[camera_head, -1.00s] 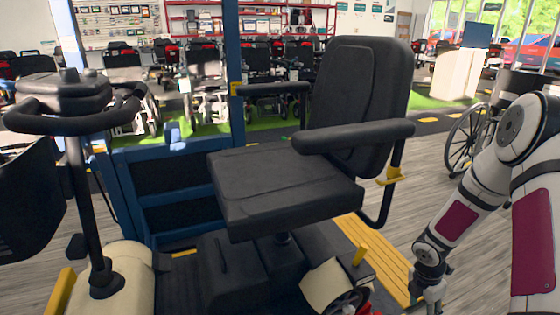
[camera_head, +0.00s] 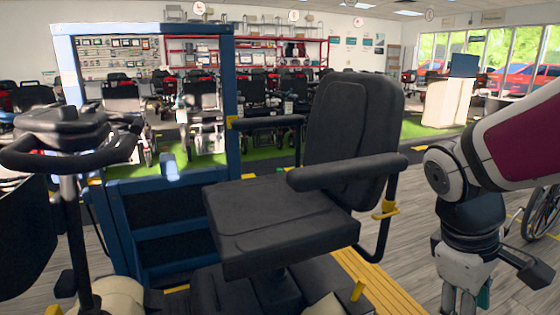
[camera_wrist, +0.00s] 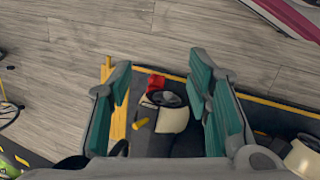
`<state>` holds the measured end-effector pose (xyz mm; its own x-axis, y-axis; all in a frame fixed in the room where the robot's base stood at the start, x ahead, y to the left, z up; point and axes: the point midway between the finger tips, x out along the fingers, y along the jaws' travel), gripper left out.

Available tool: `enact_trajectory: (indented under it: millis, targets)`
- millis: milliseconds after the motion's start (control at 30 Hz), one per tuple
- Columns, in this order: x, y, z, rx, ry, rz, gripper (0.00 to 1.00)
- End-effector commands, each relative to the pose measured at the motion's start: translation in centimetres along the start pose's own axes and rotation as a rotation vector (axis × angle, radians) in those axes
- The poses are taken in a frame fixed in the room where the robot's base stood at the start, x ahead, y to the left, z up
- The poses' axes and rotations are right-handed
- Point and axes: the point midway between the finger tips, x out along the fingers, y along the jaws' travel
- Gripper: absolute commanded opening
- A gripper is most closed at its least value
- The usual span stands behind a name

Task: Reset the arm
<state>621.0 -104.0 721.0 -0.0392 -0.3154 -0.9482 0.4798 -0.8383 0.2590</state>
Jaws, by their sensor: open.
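My gripper (camera_wrist: 165,100) is open and empty in the wrist view, its two green-padded fingers spread apart above the floor and the rear of a scooter. In the head view my gripper (camera_head: 463,300) hangs pointing down at the lower right, its fingertips cut off by the bottom edge. It is to the right of the scooter's black seat (camera_head: 285,215) and apart from it. My forearm reaches in from the right edge.
The scooter's handlebar (camera_head: 70,145) stands at the left. A blue frame (camera_head: 165,180) stands behind the seat. A wheelchair (camera_head: 543,212) is at the right edge. Rows of scooters and a white counter (camera_head: 447,102) stand further back. Grey floor (camera_head: 425,225) is clear right of the seat.

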Motion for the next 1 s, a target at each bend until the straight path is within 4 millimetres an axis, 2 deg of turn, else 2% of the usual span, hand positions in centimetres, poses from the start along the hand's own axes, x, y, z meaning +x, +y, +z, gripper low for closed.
enact_trajectory:
  millis: [33, 100, 300, 667, 1000]
  targets:
    - [-1.2, -1.4, 1.0, 0.058, 0.021, -0.011, 0.45]
    - [-2.4, -3.4, 2.4, 0.143, 0.042, -0.042, 0.45]
    - [-4.4, -8.7, 5.7, 0.334, 0.090, -0.142, 0.45]
    - [-5.7, -14.8, 9.3, 0.512, 0.137, -0.292, 0.45]
    - [-10.4, -13.0, 9.1, 0.520, 0.171, -0.288, 0.45]
